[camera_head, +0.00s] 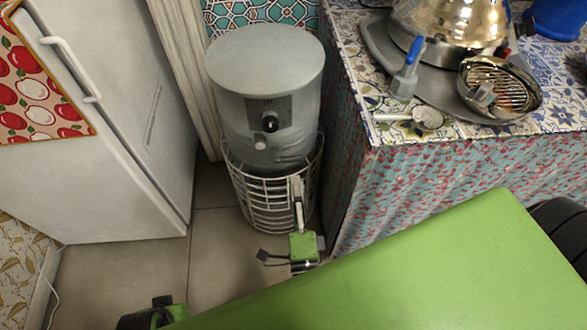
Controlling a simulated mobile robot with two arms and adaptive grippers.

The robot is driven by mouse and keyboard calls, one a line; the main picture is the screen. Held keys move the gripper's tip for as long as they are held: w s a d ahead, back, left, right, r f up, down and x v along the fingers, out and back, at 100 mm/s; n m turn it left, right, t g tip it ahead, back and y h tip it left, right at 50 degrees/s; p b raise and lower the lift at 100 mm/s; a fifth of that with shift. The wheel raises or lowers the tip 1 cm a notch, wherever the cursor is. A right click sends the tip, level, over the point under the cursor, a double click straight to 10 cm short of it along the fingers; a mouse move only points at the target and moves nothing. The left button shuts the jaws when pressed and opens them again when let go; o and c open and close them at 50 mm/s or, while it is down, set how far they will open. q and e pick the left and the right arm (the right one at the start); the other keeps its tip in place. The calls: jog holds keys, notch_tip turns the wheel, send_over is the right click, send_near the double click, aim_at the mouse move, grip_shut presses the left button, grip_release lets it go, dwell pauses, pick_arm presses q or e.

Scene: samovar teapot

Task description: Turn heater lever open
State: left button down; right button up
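The heater (268,75) is a grey upright cylinder standing on the floor in a wire cage (268,195). A dark panel on its front carries a black knob (270,124), and a pale rounded knob (260,143) sits just below. A pale upright rod (299,205) shows at the front right of the cage; I cannot tell if it is part of the heater. My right gripper (296,249), green with dark parts, is small and low in front of the cage, below both knobs. Its fingers are unclear. My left gripper cannot be made out.
A white fridge (125,100) stands left of the heater. A cloth-covered table (450,165) stands close on the right, bearing a shiny samovar (450,22), a blue-handled item (411,60) and a metal bowl (500,88).

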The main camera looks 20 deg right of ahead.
jog(key=v, duration=0.3)
jog(key=shift+s+a+f, duration=0.1)
jog(key=shift+s, duration=0.2)
dwell(0.3)
